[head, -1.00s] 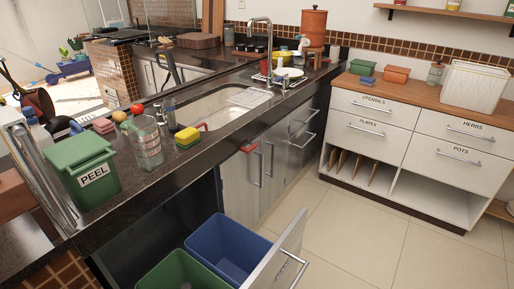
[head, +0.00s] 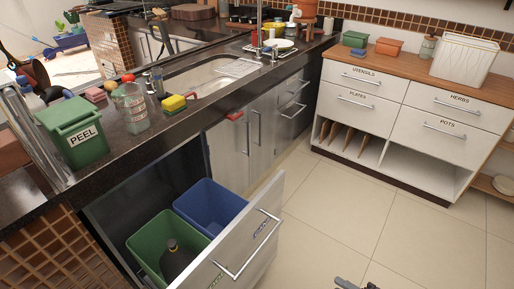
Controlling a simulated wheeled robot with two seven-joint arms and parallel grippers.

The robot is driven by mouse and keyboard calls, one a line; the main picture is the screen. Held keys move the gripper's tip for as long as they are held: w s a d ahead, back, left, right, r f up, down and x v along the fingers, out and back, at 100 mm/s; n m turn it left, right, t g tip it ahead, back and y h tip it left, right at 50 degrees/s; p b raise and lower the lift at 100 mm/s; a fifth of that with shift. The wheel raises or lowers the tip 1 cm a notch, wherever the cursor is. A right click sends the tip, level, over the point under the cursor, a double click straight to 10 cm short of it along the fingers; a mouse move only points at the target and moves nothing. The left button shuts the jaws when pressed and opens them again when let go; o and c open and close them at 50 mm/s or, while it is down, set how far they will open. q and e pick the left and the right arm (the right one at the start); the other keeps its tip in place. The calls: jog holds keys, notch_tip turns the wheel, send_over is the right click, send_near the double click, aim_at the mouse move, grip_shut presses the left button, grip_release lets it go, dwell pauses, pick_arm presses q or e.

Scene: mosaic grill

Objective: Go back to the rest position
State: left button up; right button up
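A dark grey piece, likely the tip of my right gripper (head: 355,284), shows at the bottom edge over the tiled floor. Too little of it shows to tell whether it is open or shut. My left gripper is not in view. The pull-out bin drawer (head: 250,245) stands open under the counter. It holds a green bin (head: 147,245) and a blue bin (head: 212,203). A dark bottle (head: 174,258) stands in the green bin. The green PEEL container (head: 78,132) stands on the counter at the left.
A clear jar (head: 133,108) and a yellow sponge (head: 174,103) are on the dark counter near the sink (head: 210,76). White cabinets (head: 420,115) stand at the right. The open drawer juts into the room. The tiled floor (head: 350,215) to its right is clear.

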jog(key=s+d+f+m+g+h+p, duration=0.1)
jog(key=s+d+f+m+h, duration=0.2)
jog(key=f+m, duration=0.3)
jog(key=s+d+f+m+g+h, duration=0.1)
jog(key=s+d+f+m+h, duration=0.15)
jog(key=f, duration=0.55)
jog(key=s+d+f+m+g+h+p, duration=0.1)
jog(key=s+d+f+m+h, duration=0.15)
jog(key=s+f+m, duration=0.35)
jog(key=s+a+f+m+g, duration=0.3)
jog(key=s+f, duration=0.3)
jog(key=s, duration=0.3)
jog(key=s+a+f+m+g+h, duration=0.1)
jog(key=s+a+f+m+g, duration=0.2)
jog(key=s, duration=0.6)
notch_tip(320, 180, down, 3)
jog(key=shift+a+r+m+g+h, duration=0.15)
jog(key=shift+a+m+g+h, duration=0.2)
jog(key=shift+a+m, duration=0.7)
jog(key=shift+s+a, duration=0.1)
jog(key=shift+a, duration=0.05)
jog(key=shift+n, duration=0.3)
